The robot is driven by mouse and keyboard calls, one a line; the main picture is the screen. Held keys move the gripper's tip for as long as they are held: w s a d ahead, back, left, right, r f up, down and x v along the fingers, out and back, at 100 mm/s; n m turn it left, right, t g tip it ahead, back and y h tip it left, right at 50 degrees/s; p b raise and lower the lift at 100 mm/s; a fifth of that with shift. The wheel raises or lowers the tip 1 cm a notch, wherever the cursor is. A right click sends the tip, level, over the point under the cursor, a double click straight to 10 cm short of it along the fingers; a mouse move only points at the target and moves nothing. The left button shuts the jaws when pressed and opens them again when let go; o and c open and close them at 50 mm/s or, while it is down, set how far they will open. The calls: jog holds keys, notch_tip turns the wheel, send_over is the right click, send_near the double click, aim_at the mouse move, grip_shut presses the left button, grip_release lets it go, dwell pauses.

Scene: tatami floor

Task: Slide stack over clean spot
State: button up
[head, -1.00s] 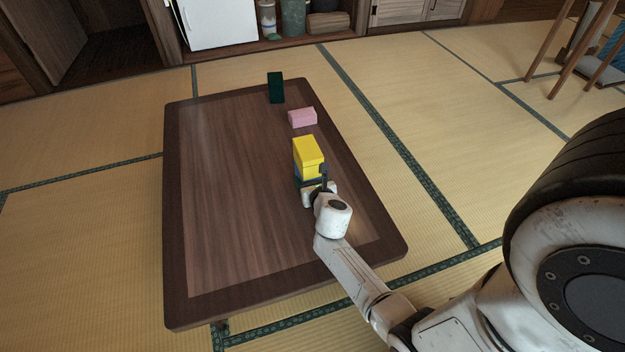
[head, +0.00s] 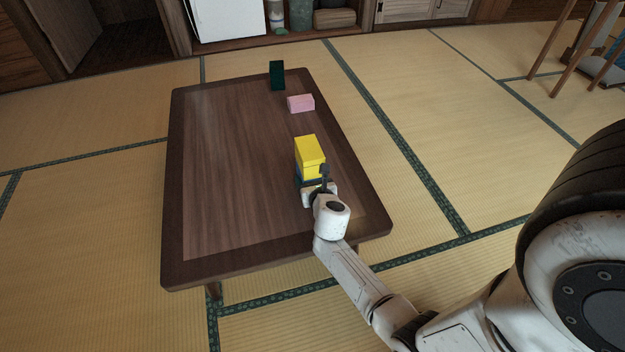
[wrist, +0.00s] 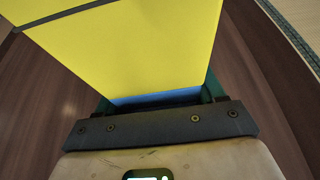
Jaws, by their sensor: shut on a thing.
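A stack stands on the low brown table (head: 235,180), with a yellow block (head: 309,149) on top of a blue block (head: 299,174). My gripper (head: 313,181) is low at the near side of the stack, shut on the blue block. In the wrist view the yellow block (wrist: 130,45) fills the upper middle, and a strip of the blue block (wrist: 155,97) shows below it, just beyond the gripper's dark bar. Dark green edges show at both sides of the blue strip. The stack looks upright. Most of the blue block is hidden. I cannot make out a clean spot.
A pink block (head: 300,103) lies behind the stack, with a clear gap. A dark green block (head: 277,75) stands upright near the table's far edge. The left half of the table is bare. Tatami surrounds the table; wooden stool legs (head: 570,60) stand at the upper right.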

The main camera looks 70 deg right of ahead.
jog(key=shift+a, duration=0.1)
jog(key=o, duration=1.3)
jog(key=p+v, duration=0.3)
jog(key=v, duration=0.8)
